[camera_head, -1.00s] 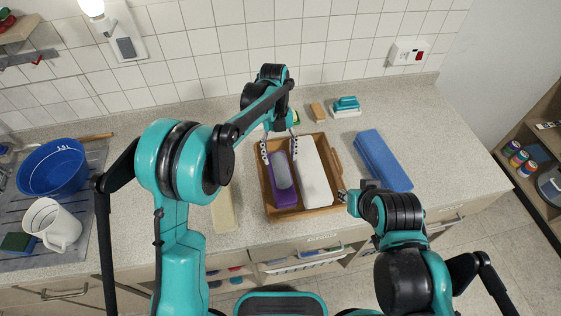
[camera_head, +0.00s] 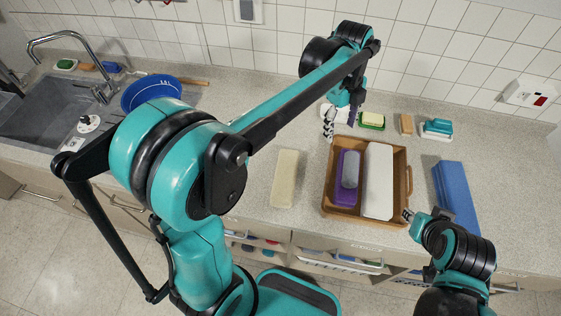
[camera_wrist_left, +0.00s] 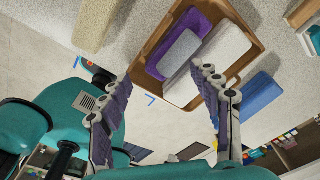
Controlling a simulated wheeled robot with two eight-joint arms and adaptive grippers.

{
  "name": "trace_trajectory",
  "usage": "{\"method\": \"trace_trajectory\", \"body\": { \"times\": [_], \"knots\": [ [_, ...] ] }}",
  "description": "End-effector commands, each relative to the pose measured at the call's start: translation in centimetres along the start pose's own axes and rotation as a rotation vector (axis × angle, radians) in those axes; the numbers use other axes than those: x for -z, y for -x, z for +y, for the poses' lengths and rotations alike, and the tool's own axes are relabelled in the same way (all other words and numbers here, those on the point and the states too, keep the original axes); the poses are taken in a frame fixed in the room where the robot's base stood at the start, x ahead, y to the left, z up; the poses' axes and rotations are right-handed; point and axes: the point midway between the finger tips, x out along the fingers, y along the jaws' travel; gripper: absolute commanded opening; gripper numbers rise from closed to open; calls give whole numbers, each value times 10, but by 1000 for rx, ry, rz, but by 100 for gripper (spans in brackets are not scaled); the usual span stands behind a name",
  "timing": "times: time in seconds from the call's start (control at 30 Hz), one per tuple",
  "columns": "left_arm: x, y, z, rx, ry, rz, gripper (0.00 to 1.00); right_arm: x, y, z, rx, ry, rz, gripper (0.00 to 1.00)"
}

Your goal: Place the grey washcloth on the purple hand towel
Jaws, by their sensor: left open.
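The grey washcloth (camera_head: 351,170) lies on top of the folded purple hand towel (camera_head: 345,199), inside a wooden tray (camera_head: 365,217) on the counter. Both also show in the left wrist view: the washcloth (camera_wrist_left: 180,52) rests flat on the purple towel (camera_wrist_left: 163,45). A folded white towel (camera_head: 379,180) lies to their right in the same tray. My left gripper (camera_head: 341,115) is open and empty, raised near the tray's far edge, apart from the washcloth. In the left wrist view its spread fingers (camera_wrist_left: 163,78) hold nothing. My right gripper (camera_head: 408,215) is near the tray's front right corner; its fingers are unclear.
A blue folded towel (camera_head: 456,195) lies right of the tray and a cream one (camera_head: 285,178) to its left. The sink (camera_head: 45,110) and blue bowl (camera_head: 150,92) are left.

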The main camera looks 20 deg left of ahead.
Motion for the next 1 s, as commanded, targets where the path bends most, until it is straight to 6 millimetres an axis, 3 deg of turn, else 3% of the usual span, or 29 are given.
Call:
{"method": "trace_trajectory", "body": {
  "times": [0.03,0.23,0.5,0.7,1.0],
  "knots": [
    [-2,7,21,46,155,-20,63,0,0,0,0,0,0,29],
    [-11,17,87,265,807,-37,63,0,0,0,0,0,0,29],
    [-17,-3,166,572,1593,123,63,0,0,0,0,0,0,29],
    [-20,-20,193,698,1904,263,63,0,0,0,0,0,0,29],
    [-20,-23,197,722,1971,301,63,0,0,0,0,0,0,29]
  ]
}}
